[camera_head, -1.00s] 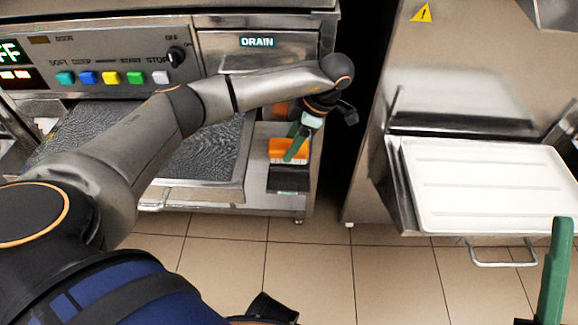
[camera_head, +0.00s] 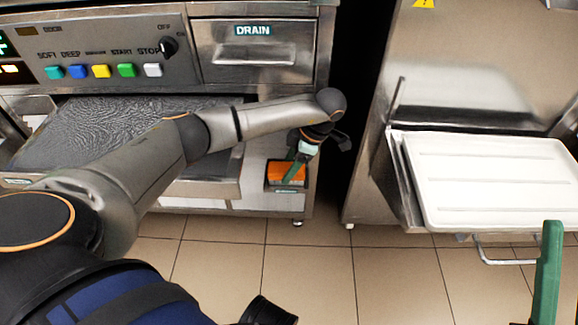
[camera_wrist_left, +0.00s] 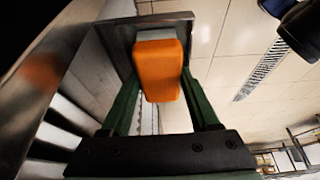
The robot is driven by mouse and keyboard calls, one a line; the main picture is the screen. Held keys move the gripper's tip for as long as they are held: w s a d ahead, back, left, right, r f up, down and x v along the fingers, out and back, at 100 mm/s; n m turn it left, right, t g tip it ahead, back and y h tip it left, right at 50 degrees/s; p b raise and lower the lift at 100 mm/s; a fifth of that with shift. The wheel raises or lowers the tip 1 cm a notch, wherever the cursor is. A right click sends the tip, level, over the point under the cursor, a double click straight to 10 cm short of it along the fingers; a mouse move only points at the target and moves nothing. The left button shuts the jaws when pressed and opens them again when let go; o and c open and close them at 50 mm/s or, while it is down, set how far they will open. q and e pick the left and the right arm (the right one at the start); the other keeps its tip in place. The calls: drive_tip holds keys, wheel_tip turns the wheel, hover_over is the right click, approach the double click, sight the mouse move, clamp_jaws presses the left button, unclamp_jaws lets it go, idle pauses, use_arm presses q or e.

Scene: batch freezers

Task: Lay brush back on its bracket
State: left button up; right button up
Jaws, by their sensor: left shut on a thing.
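The brush has an orange body (camera_head: 288,171) and sits at the end of my left arm in the head view. My left gripper (camera_head: 297,165) with green fingers is shut on it. In the left wrist view the orange brush (camera_wrist_left: 158,65) lies between the two green fingers (camera_wrist_left: 160,105), with a pale strip at its far end. The bracket (camera_head: 271,187) is a small dark plate at the side of the machine, mostly covered by the brush. It shows as a grey metal plate (camera_wrist_left: 116,36) in the wrist view. I cannot tell whether the brush touches it.
The freezer's button panel (camera_head: 105,60) and DRAIN drawer (camera_head: 253,50) are above my left arm. A dark textured tray (camera_head: 90,130) sits beneath them. A white tray (camera_head: 490,180) stands at the right. One green finger of my right gripper (camera_head: 548,270) shows at lower right.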

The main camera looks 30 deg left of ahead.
use_arm(q)
drive_tip(key=o, duration=1.3)
drive_tip(key=p+v, duration=0.4)
drive_tip(key=v, duration=0.8)
